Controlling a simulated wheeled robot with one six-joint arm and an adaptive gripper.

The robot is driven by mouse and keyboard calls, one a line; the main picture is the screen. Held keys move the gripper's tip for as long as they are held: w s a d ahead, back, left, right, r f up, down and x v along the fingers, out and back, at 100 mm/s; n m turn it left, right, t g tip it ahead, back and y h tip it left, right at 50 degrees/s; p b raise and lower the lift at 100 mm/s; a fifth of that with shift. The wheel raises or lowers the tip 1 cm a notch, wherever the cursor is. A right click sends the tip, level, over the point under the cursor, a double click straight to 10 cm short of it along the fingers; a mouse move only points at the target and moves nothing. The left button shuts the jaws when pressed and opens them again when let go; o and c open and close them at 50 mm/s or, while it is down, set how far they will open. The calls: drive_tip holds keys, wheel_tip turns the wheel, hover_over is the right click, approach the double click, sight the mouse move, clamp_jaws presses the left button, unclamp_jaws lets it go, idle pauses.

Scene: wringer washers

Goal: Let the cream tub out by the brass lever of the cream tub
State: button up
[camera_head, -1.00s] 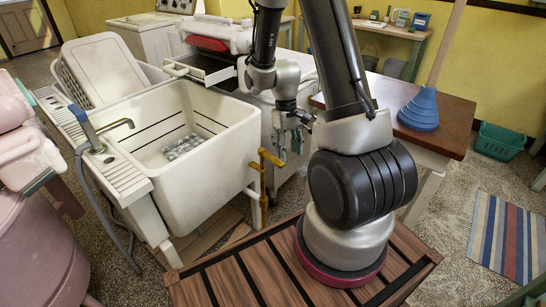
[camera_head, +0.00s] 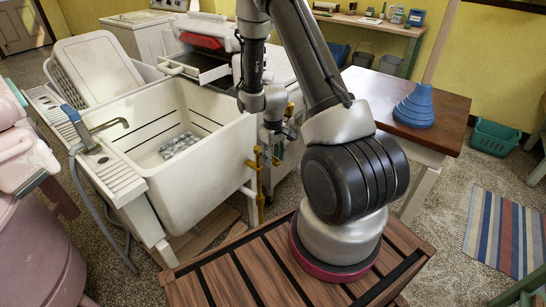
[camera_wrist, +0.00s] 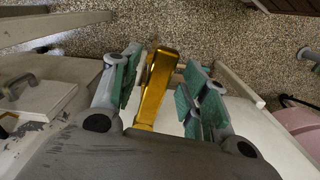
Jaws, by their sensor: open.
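The brass lever (camera_head: 257,163) stands on a brass pipe at the near right corner of the white sink. In the wrist view the brass lever (camera_wrist: 155,85) lies between the green finger pads, nearer the left one. My gripper (camera_head: 267,155) is open and points down around it; no firm grip shows. The cream tub (camera_head: 283,70) stands behind my arm, right of the sink, and is partly hidden. A pale cream surface also shows low in the wrist view.
The white sink (camera_head: 170,185) holds a checked cloth (camera_head: 180,145). A wooden slatted platform (camera_head: 225,275) is under my base. A pink tub (camera_head: 40,240) is at left.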

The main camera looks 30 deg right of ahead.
clamp_jaws()
drive_tip(key=shift+a, duration=0.1)
drive_tip(key=w+a+m, duration=0.5)
drive_tip(key=a+m, duration=0.5)
drive_tip(key=m, duration=0.6)
drive_tip(key=shift+w, duration=0.4)
idle(0.4)
drive_tip(key=shift+w, duration=0.1)
